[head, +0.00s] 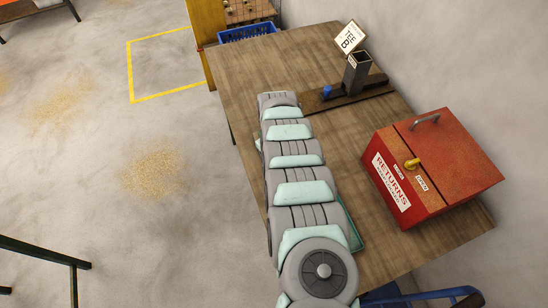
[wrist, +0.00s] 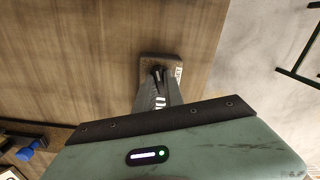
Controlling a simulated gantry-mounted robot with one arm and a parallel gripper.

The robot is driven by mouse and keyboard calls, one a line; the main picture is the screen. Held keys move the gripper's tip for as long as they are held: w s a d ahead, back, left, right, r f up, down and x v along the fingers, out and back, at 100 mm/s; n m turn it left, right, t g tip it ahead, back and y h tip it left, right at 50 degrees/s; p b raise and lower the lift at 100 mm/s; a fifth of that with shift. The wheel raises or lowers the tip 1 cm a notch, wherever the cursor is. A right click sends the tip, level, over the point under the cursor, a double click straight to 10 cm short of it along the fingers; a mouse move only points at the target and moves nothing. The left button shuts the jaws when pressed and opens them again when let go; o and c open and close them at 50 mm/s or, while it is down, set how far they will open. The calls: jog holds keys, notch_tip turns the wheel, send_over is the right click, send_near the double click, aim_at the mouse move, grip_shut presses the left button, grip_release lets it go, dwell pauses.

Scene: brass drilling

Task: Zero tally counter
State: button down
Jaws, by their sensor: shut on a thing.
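In the wrist view, my gripper (wrist: 158,78) reaches down over the wooden table, its fingers close together. They are shut on a small dark part at a brown block (wrist: 160,60) with a white label on its right side. The fingers and gripper body cover much of this part, and I cannot tell whether it is the tally counter. No counter digits are readable. In the head view, my arm covers the gripper and the block.
The wooden table (head: 250,65) carries a red returns box (head: 450,160) at right. A dark square post (head: 356,73) and a blue knob (head: 327,91) stand on a board at the back, near a sign (head: 350,37). A green tray edge (head: 351,228) shows beside my arm. A blue crate (head: 247,32) is behind.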

jog(key=shift+n, duration=0.9)
jog(key=c, duration=1.4)
grip_release()
jog(key=shift+c, duration=0.2)
notch_tip(320, 180, up, 11)
jog(key=shift+b, duration=0.3)
jog(key=shift+w+a+f, duration=0.1)
jog(key=shift+f, duration=0.05)
